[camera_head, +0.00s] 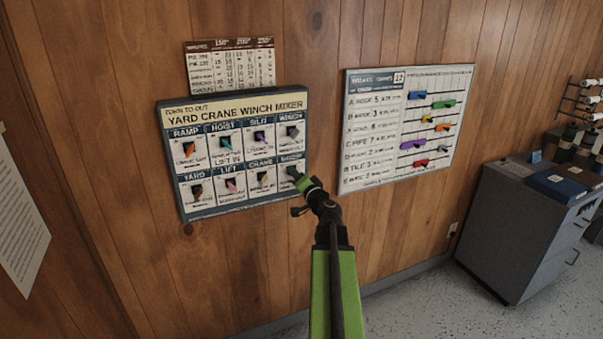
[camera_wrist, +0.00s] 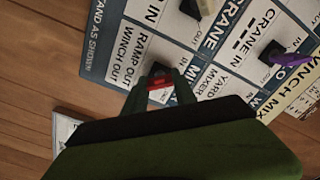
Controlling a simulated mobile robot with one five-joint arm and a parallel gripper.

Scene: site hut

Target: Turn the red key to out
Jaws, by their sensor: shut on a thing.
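The red key (camera_wrist: 160,83) sits on a dark lock between my fingertips in the wrist view. Beside it are the printed words "RAMP OUT" and "WINCH OUT". My gripper (camera_wrist: 158,88) is shut on this key; its green fingers close in from both sides. In the head view my gripper (camera_head: 302,182) reaches the lower right lock of the key board (camera_head: 235,111). There my gripper hides the red key. The fingers cover part of the key, so its turn angle is hard to tell.
Several other coloured keys sit in two rows on the board, including a purple key (camera_wrist: 290,60) near my gripper. A chart board (camera_head: 404,125) with coloured tags hangs to the right. A grey cabinet (camera_head: 515,230) stands at the right. The floor (camera_head: 400,300) between is clear.

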